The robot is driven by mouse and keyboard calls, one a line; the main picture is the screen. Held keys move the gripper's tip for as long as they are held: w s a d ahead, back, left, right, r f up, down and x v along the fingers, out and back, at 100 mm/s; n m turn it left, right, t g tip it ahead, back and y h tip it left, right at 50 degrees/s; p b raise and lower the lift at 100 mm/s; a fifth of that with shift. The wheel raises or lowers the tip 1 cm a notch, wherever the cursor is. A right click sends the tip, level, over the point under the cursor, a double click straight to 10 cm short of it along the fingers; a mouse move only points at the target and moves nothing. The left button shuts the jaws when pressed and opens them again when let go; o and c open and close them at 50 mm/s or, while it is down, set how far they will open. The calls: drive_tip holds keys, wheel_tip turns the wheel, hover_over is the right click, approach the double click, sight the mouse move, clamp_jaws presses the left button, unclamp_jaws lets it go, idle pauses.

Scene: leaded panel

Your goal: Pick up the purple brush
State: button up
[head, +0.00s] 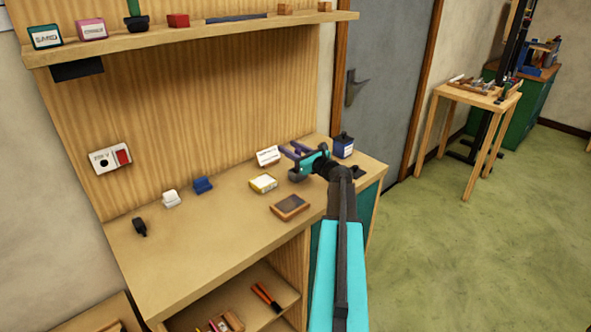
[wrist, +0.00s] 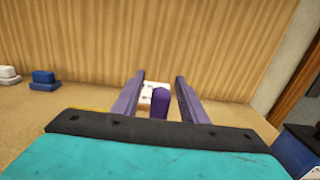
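My gripper (head: 291,150) reaches over the right end of the workbench, its fingers pointing toward the back wall. In the wrist view my gripper (wrist: 160,78) is open, with its two purple fingers spread apart. A purple upright object, apparently the purple brush (wrist: 160,103), stands between the fingers, with a gap on each side. Only its upper part shows above the gripper body; the rest is hidden. In the head view I cannot make out the brush apart from my gripper.
A white card (head: 268,155) stands just behind the brush area. A dark blue container (head: 343,145) is close on the right. A yellow-and-white box (head: 263,183) and a brown block (head: 290,207) lie nearer the front. White (head: 170,198) and blue (head: 203,185) blocks sit left.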

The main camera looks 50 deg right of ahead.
clamp_jaws()
drive_tip(key=shift+r, duration=0.15)
idle(0.4)
wheel_tip(320, 180, up, 10)
drive_tip(key=b, duration=0.1)
idle(0.6)
idle(0.5)
